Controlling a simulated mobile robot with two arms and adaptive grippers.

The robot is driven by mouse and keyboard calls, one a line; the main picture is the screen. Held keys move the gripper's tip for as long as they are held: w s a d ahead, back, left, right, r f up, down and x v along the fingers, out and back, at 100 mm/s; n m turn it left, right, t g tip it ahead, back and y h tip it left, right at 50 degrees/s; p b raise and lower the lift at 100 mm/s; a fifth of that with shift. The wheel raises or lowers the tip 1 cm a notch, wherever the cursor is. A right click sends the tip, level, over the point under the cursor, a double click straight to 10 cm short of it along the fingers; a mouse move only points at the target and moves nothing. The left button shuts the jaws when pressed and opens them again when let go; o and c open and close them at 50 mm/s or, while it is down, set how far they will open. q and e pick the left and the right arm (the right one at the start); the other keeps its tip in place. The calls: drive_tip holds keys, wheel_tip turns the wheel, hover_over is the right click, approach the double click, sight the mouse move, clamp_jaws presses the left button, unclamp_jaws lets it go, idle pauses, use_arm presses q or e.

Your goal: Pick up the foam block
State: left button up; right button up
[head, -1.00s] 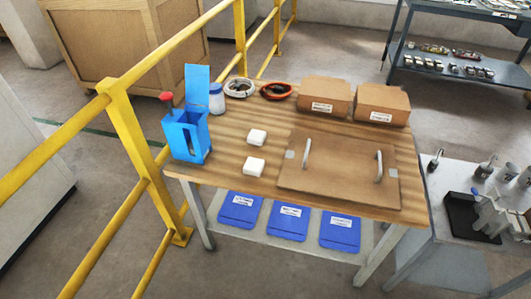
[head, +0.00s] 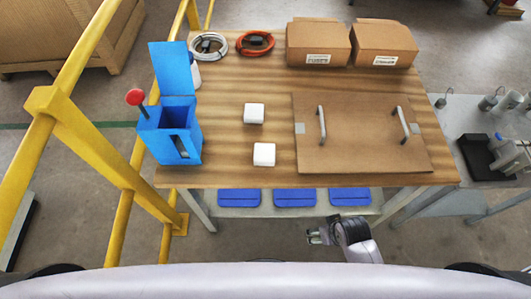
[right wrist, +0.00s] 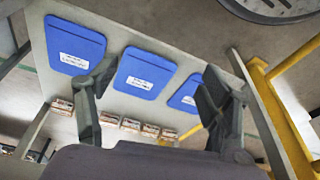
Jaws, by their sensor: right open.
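Two white foam blocks lie on the wooden table in the head view. One foam block (head: 254,113) is farther back, and the other foam block (head: 264,154) is nearer the front edge, slightly to the right. They are apart, with bare wood around them. My right gripper (head: 314,237) is in front of the table's front edge, to the right of the blocks and apart from them. In the right wrist view its fingers (right wrist: 157,78) are spread wide with nothing between them. No foam block shows in that view. My left gripper is not in view.
On the wooden table (head: 225,100) are a blue box (head: 182,150) at left, a brown board with two handles (head: 365,140) at right, cable coils and two cartons (head: 318,42) behind. A yellow railing (head: 100,150) stands at left.

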drive_tip(key=w+a+r+n+y, duration=0.1)
drive_tip(key=w+a+r, duration=0.1)
drive_tip(key=r, duration=0.5)
drive_tip(key=w+a+r, duration=0.1)
drive_tip(key=a+r, duration=0.1)
drive_tip(key=r, duration=0.5)
drive_tip(key=w+a+r+n+g+y, duration=0.1)
drive_tip(key=w+a+r+n, duration=0.35)
drive_tip(key=a, duration=0.25)
drive_tip(key=w+a+r+n+g+y, duration=0.1)
drive_tip(key=w+a+r+n, duration=0.3)
drive_tip(key=w+a+r, duration=0.3)
drive_tip(key=w+r+n+h, duration=0.4)
drive_tip(key=r+n, duration=0.2)
drive_tip(key=r, duration=0.2)
hover_over(265, 152)
drive_tip(key=shift+m+g, duration=0.25)
drive_tip(key=shift+g, duration=0.15)
drive_tip(key=f, duration=1.1)
drive_tip(key=shift+w+d+f, duration=0.15)
drive_tip(key=shift+d+f, duration=0.15)
drive_tip(key=shift+d, duration=0.1)
drive_tip(key=shift+a+f, duration=0.25)
drive_tip(key=shift+f, duration=1.05)
drive_tip(key=shift+a+f, duration=0.2)
drive_tip(key=shift+f, duration=1.1)
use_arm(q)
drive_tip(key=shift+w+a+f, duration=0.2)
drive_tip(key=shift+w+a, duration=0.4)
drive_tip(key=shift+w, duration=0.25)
